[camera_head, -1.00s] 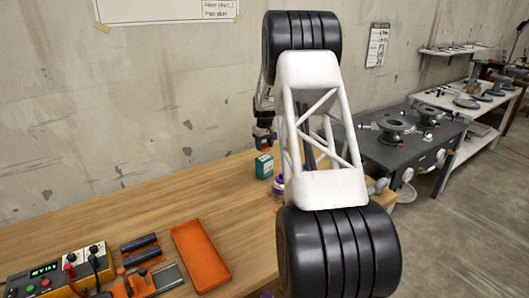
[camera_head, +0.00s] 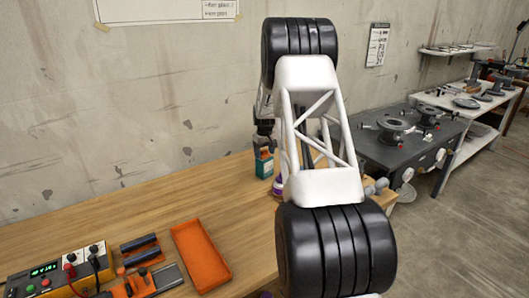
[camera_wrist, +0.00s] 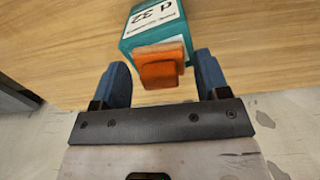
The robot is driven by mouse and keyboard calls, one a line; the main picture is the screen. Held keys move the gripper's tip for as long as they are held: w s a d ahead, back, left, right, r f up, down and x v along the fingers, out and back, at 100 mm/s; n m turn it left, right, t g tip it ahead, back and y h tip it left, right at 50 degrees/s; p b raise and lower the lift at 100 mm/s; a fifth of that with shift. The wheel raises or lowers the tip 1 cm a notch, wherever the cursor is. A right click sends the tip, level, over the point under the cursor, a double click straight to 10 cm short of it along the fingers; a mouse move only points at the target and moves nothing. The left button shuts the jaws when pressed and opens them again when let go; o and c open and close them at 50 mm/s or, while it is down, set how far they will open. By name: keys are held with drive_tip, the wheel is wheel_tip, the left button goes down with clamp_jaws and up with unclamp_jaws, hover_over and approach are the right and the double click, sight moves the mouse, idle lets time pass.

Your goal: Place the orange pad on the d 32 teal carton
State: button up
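The teal carton (camera_wrist: 150,22), with a white "d 32" label, stands on the wooden bench and also shows in the head view (camera_head: 264,169). The orange pad (camera_wrist: 160,68) appears to rest on the carton's end nearest my gripper. It has a wide part and a narrower raised block. My gripper (camera_wrist: 160,80) has its two blue fingers apart, one on each side of the pad. Narrow gaps show between the fingers and the raised block. In the head view my gripper (camera_head: 264,146) is right above the carton, and the pad is only a small orange patch there.
A purple-and-white container (camera_head: 279,186) stands close right of the carton, partly hidden by my arm. An orange tray (camera_head: 201,256), dark cylinders (camera_head: 139,247) and a meter box (camera_head: 58,270) lie at the front left. The bench left of the carton is clear.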

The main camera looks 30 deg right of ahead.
sight(264, 150)
drive_tip(key=shift+o, duration=0.4)
drive_tip(key=shift+r, duration=0.1)
wheel_tip(264, 150, up, 12)
idle(0.6)
idle(0.5)
drive_tip(key=shift+r, duration=0.1)
